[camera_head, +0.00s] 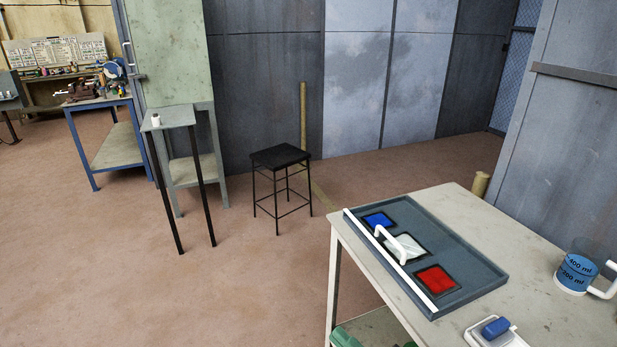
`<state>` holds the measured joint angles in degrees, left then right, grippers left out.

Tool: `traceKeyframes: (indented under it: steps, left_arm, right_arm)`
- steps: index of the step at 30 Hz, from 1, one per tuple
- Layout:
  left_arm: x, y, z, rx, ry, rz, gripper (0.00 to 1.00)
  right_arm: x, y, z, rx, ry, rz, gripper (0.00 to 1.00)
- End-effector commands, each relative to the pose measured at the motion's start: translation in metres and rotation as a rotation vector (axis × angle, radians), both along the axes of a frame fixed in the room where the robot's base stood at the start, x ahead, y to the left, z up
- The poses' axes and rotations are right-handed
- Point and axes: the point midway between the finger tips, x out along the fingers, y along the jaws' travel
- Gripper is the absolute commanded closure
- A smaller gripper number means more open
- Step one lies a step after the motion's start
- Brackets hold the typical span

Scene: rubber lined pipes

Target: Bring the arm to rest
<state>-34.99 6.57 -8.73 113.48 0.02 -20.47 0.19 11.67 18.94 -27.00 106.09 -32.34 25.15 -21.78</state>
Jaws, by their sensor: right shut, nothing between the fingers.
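I cannot make out either of my grippers or my arms in the head view. What the fingers are near is therefore not shown. The pale worktable (455,203) fills the lower right, and no arm is visible over it.
A dark tray (468,262) on the worktable holds blue, whitish and red squares, with white rods at its left. A measuring jug (576,270) and a white dish with a blue block (495,328) stand nearby. A black stool (280,157) stands beyond. Open floor lies left.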

Motion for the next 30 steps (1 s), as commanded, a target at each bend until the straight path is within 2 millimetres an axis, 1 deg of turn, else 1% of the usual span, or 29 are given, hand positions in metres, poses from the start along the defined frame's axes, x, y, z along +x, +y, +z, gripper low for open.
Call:
traceKeyframes:
  steps: [1, 5, 6, 8, 9, 11, 12, 14, 15, 18, 21, 22, 25, 30]
  left_arm:
    - [0.002, 0.000, 0.003, 0.001, -0.006, -0.001, 0.79]
    - [0.005, 0.001, 0.006, 0.002, -0.015, -0.002, 0.79]
    - [0.006, 0.001, 0.007, 0.003, -0.017, -0.002, 0.79]
    - [0.007, 0.002, 0.009, 0.004, -0.021, -0.003, 0.79]
    - [0.008, 0.002, 0.010, 0.004, -0.023, -0.004, 0.79]
    - [0.009, 0.002, 0.012, 0.005, -0.028, -0.004, 0.79]
    - [0.010, 0.002, 0.013, 0.006, -0.031, -0.005, 0.79]
    - [0.011, 0.003, 0.014, 0.006, -0.034, -0.005, 0.79]
    - [0.012, 0.003, 0.015, 0.006, -0.036, -0.005, 0.79]
    - [0.013, 0.003, 0.017, 0.007, -0.039, -0.005, 0.79]
    - [0.013, 0.003, 0.017, 0.007, -0.040, -0.004, 0.79]
    - [0.013, 0.003, 0.017, 0.007, -0.040, -0.004, 0.79]
    - [0.013, 0.003, 0.017, 0.007, -0.040, -0.004, 0.79]
    - [0.013, 0.003, 0.017, 0.007, -0.039, -0.005, 0.79]
  right_arm:
    - [-0.005, -0.011, -0.018, 0.056, 0.124, -0.053, 1.00]
    - [-0.020, -0.042, -0.069, 0.199, 0.448, -0.196, 1.00]
    - [-0.029, -0.052, -0.087, 0.242, 0.548, -0.241, 1.00]
    - [-0.045, -0.067, -0.114, 0.306, 0.696, -0.311, 1.00]
    - [-0.058, -0.077, -0.132, 0.349, 0.795, -0.357, 1.00]
    - [-0.082, -0.091, -0.160, 0.411, 0.942, -0.430, 1.00]
    - [-0.100, -0.099, -0.177, 0.453, 1.038, -0.478, 1.00]
    - [-0.127, -0.111, -0.199, 0.509, 1.167, -0.545, 1.00]
    - [-0.145, -0.117, -0.213, 0.544, 1.245, -0.589, 1.00]
    - [-0.185, -0.129, -0.237, 0.612, 1.403, -0.679, 1.00]
    - [-0.214, -0.136, -0.251, 0.659, 1.507, -0.740, 1.00]
    - [-0.221, -0.138, -0.254, 0.668, 1.529, -0.755, 1.00]
    - [-0.233, -0.140, -0.260, 0.687, 1.572, -0.781, 1.00]
    - [-0.236, -0.141, -0.261, 0.692, 1.583, -0.787, 1.00]
